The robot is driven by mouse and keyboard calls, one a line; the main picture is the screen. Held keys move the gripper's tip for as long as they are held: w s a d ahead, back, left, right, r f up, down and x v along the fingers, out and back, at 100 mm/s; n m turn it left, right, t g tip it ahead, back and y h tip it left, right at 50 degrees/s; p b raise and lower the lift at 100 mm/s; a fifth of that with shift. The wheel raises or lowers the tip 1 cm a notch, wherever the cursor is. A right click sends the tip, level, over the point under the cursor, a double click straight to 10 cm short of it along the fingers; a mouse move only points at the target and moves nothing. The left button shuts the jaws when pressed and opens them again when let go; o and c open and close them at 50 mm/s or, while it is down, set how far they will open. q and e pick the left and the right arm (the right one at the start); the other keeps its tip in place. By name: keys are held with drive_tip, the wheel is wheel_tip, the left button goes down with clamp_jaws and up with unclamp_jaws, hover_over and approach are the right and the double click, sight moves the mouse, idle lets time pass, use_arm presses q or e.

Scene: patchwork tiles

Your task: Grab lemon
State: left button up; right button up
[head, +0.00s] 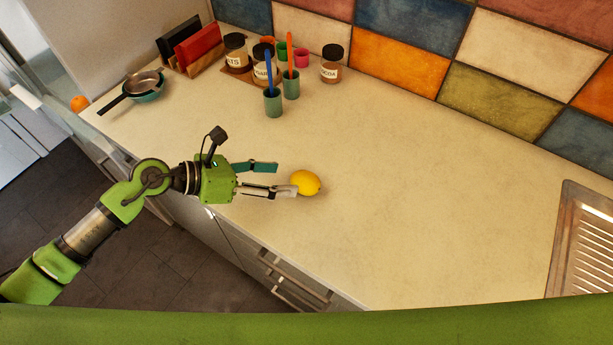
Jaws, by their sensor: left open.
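A yellow lemon (307,181) lies on the pale countertop near its front edge, in the middle of the head view. My left gripper (286,179) comes in from the left and is open, its fingers pointing right toward the lemon. The tip of the nearer finger overlaps the lemon's left side in the picture; I cannot tell whether it touches. The farther finger ends short of the lemon, up and to the left. My right gripper is not in view.
Jars (332,67), cups with utensils (273,103) and a red board in a rack (197,47) stand along the back. Pans (144,86) and an orange (79,103) are at the far left. A metal sink drainer (585,240) is at right. The counter right of the lemon is clear.

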sight(296, 179)
use_arm(q)
drive_tip(key=shift+p+x, duration=0.5)
drive_tip(key=shift+x, duration=0.45)
drive_tip(key=p+x, duration=0.1)
drive_tip(key=x, duration=0.2)
drive_tip(key=shift+w+f+p, duration=0.1)
drive_tip(key=shift+f+p, duration=0.15)
drive_tip(key=shift+p, duration=0.05)
drive_tip(key=shift+w+d+f, duration=0.1)
drive_tip(key=shift+d+f, duration=0.2)
drive_tip(key=shift+d, duration=0.15)
drive_tip(key=shift+a, duration=0.15)
drive_tip(key=c, duration=0.9)
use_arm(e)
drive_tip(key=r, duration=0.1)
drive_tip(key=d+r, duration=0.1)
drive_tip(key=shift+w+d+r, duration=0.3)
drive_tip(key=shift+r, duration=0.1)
